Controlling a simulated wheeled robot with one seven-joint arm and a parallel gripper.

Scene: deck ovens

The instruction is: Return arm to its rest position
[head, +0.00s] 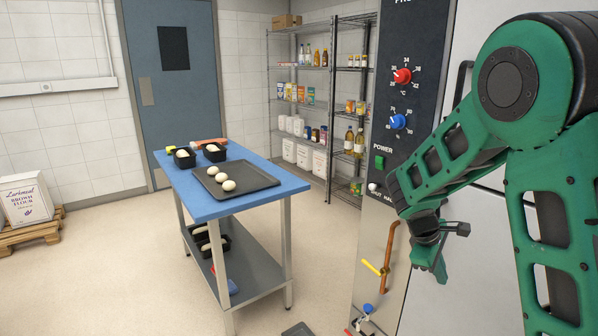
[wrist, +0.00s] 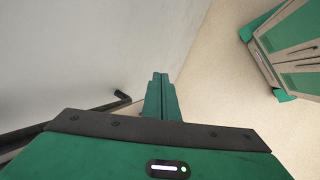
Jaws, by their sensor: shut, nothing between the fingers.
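My green and black arm reaches down from the right side of the head view. My gripper (head: 440,272) hangs pointing downward in front of the pale cabinet front, right of the control panel. In the wrist view my gripper (wrist: 161,85) shows its green fingers together with nothing between them. It looks clear of the panel's knobs.
The control panel (head: 403,125) has a red knob (head: 402,76), a blue knob (head: 398,121) and a green switch (head: 379,162). A blue table (head: 205,207) holds a dark tray (head: 262,181) with dough balls. Wire shelves (head: 331,75) stand behind. Floor between is open.

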